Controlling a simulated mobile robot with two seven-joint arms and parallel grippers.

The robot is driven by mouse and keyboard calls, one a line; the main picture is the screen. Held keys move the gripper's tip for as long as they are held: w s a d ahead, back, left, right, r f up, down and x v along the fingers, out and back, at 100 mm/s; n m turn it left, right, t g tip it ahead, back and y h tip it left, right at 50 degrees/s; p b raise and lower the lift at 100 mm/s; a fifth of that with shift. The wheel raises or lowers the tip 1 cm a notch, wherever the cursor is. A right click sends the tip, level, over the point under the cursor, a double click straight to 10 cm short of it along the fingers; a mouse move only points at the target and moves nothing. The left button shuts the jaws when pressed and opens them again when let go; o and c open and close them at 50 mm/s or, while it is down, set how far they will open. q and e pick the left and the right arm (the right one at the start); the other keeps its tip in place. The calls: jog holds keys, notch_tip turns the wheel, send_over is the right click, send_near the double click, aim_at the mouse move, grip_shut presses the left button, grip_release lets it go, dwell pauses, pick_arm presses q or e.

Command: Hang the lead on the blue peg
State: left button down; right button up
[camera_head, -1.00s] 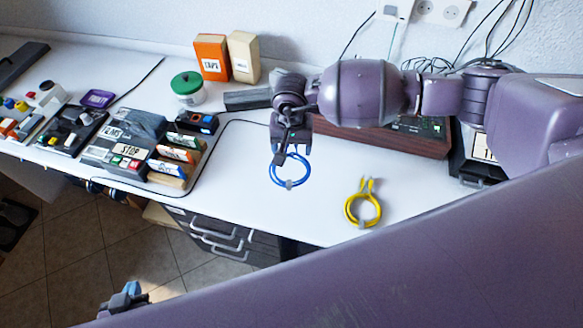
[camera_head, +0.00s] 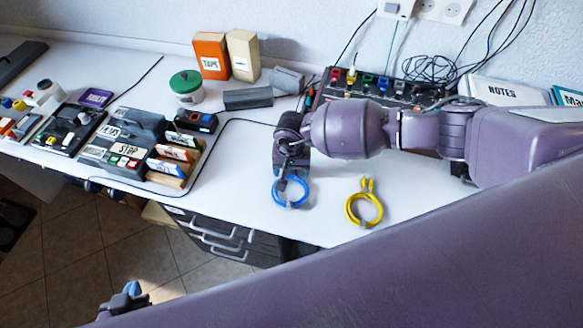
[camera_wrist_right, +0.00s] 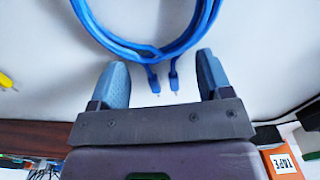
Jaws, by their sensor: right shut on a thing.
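A coiled blue lead (camera_head: 275,192) is at my right gripper (camera_head: 291,172), low over the white table in the head view. In the right wrist view the blue lead (camera_wrist_right: 150,50) curves in front of the gripper (camera_wrist_right: 163,85), its two plug ends pointing back between the fingers. The right gripper is shut on this lead. A small blue piece, which looks like the blue peg (camera_head: 367,81), stands in a row of coloured ones on the box at the back. My left gripper (camera_head: 126,298) is low at the left, away from the table; its jaws are unclear.
A coiled yellow lead (camera_head: 364,208) lies just right of the blue one. Behind are an orange box (camera_head: 211,57), a green-lidded jar (camera_head: 187,88) and a grey block (camera_head: 248,98). A labelled rack (camera_head: 127,145) stands left. The table between has free room.

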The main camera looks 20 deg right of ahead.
aim_at(291, 172)
jog(key=shift+f, duration=0.15)
jog(key=o, duration=1)
jog(key=shift+c, duration=0.2)
notch_tip(291, 172, up, 11)
jog(key=shift+a+f, duration=0.1)
jog(key=shift+f, duration=0.05)
